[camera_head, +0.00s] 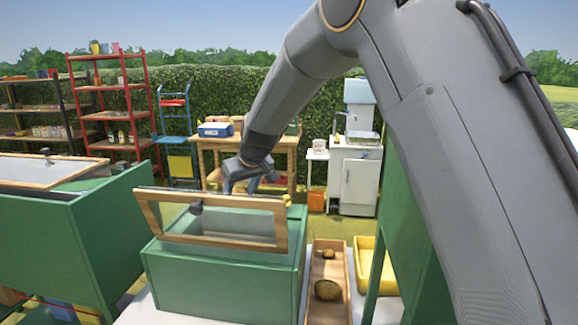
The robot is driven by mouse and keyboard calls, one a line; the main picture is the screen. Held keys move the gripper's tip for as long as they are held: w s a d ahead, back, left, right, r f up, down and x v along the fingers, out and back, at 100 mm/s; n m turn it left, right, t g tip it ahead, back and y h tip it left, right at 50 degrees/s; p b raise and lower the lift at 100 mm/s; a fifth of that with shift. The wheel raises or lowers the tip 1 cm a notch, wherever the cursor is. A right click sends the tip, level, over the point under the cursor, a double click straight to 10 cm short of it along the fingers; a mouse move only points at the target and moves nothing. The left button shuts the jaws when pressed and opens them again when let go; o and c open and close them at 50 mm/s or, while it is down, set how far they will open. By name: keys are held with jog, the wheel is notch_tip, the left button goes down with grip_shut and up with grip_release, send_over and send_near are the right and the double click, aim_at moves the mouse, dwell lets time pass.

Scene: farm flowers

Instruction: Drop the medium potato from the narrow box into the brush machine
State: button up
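The narrow wooden box (312,284) stands at the lower right of the middle. In it lie a larger brown potato (327,290) near the front and a smaller one (328,253) further back. Left of it is a green machine (225,280) with its wood-framed clear lid (280,228) tilted up; this may be the brush machine, but no brushes show. My gripper (240,186) hangs just behind the lid's top edge, pointing down. Its fingertips are partly hidden by the lid, and I cannot see whether it holds a potato.
A second green machine (60,235) with a framed lid stands at the left. A yellow tray (364,262) lies right of the narrow box. Shelves, a wooden table (208,145) and a white sink unit (358,180) stand behind by the hedge.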

jog(key=shift+f+b, duration=0.3)
jog(key=shift+f, duration=0.5)
jog(key=o, duration=1.2)
jog(key=shift+r, duration=0.1)
jog(key=shift+b+v, duration=1.05)
jog(key=shift+v, duration=2.8)
